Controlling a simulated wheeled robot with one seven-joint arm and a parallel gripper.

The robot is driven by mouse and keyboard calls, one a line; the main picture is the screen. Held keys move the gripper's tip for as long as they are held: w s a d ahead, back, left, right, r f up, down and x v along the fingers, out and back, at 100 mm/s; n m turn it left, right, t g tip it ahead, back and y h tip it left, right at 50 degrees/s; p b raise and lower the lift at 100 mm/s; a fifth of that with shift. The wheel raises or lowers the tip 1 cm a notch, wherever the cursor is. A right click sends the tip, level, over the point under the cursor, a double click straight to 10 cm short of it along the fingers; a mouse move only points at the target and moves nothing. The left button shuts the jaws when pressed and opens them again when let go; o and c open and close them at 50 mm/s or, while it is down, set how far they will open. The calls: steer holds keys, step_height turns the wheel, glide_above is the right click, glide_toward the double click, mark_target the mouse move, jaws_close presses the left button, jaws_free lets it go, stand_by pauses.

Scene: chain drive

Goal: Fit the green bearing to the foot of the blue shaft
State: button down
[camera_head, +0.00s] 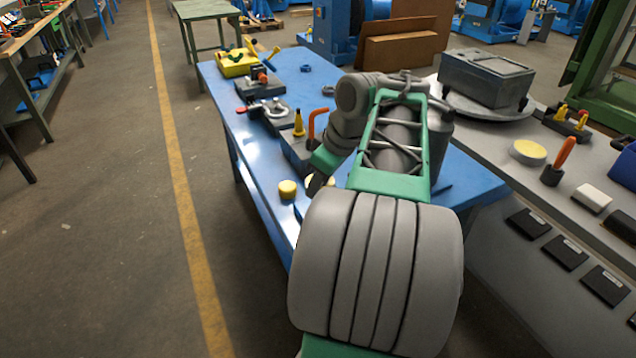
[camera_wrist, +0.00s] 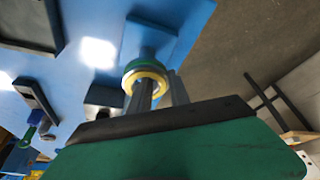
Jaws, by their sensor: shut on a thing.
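The green bearing (camera_wrist: 131,70), a green ring with a pale yellow rim, is near the middle of the wrist view. My gripper (camera_wrist: 160,88) is shut on it, with grey fingers reaching up to the ring from the dark edge of the green hand. A blue blocky shape (camera_wrist: 150,38) lies just beyond the bearing; I cannot tell whether it is the blue shaft or a stand, nor whether the bearing touches it. In the head view my gripper (camera_head: 317,182) is low over the near left part of the blue table, mostly hidden by my arm, and I cannot make out the bearing.
On the blue table (camera_head: 245,125), a yellow cylinder (camera_head: 288,189) stands left of my gripper. Dark fixtures with a clamp (camera_head: 268,108) and a yellow box (camera_head: 237,63) line the table's left and far side. A grey bench (camera_head: 480,135) with tools stands to the right.

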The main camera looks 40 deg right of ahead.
steer(key=shift+f+b, duration=0.3)
steer(key=shift+f, duration=0.05)
steer(key=c, duration=1.1)
jaws_free()
steer(key=shift+c, duration=0.2)
steer(key=p+v, duration=0.3)
steer(key=v, duration=0.4)
steer(key=shift+s+r, duration=0.2)
steer(key=shift+r, duration=0.1)
